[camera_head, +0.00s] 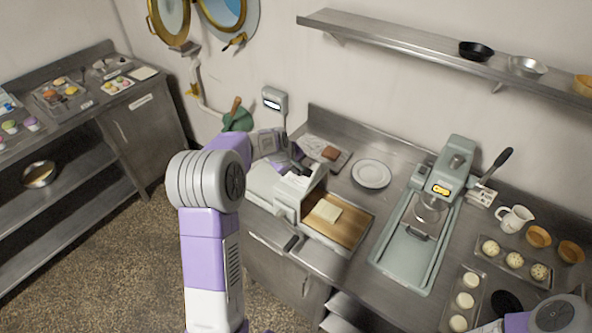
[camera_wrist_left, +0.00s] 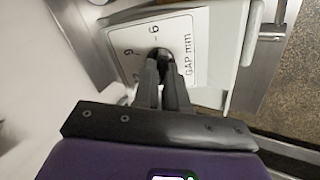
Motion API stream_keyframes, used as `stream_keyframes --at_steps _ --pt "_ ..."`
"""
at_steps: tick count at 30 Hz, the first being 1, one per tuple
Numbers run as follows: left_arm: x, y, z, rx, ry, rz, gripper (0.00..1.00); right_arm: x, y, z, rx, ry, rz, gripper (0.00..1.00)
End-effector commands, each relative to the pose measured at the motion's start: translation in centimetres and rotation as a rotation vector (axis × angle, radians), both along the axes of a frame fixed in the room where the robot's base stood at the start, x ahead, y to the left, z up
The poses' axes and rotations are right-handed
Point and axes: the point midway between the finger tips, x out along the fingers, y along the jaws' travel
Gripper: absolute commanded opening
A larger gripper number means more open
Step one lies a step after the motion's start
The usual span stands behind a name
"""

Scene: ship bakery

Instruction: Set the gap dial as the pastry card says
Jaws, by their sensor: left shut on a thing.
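The gap dial (camera_wrist_left: 160,51) is a dark round knob on a white plate (camera_wrist_left: 196,22) marked "GAP mm" with numbers around it. My left gripper (camera_wrist_left: 166,62) is shut on the knob, and its fingers hide much of it, so I cannot read the setting. In the head view the left gripper (camera_head: 295,165) is at the top of the pale dough sheeter (camera_head: 268,185), and the dial is hidden there. A flat dough piece (camera_head: 324,211) lies on the sheeter's wooden board (camera_head: 345,230). I cannot make out the pastry card for sure. My right gripper is out of view.
To the right stand a white plate (camera_head: 371,174), a grey-green press (camera_head: 450,165) with a lever, a white jug (camera_head: 515,219) and trays of dough balls (camera_head: 515,260). A small display (camera_head: 273,101) hangs on the wall behind. A shelf (camera_head: 420,48) runs above the counter.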

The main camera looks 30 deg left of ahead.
Motion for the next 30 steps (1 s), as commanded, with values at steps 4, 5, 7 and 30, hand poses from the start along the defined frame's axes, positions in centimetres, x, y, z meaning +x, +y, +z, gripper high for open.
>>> stream_keyframes --at_steps 4,5,7,30 --pt "0.1 0.0 -0.1 0.069 -0.009 -0.119 0.0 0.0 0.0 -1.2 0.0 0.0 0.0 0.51" --pt "0.1 0.0 -0.1 0.083 -0.01 -0.144 0.0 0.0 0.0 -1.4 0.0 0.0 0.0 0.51" --pt "0.1 0.0 -0.1 0.117 -0.012 -0.202 0.0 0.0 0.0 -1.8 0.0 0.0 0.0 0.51" --pt "0.2 -0.2 0.0 0.483 -0.039 -0.835 0.0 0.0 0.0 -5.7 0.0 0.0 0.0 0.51"
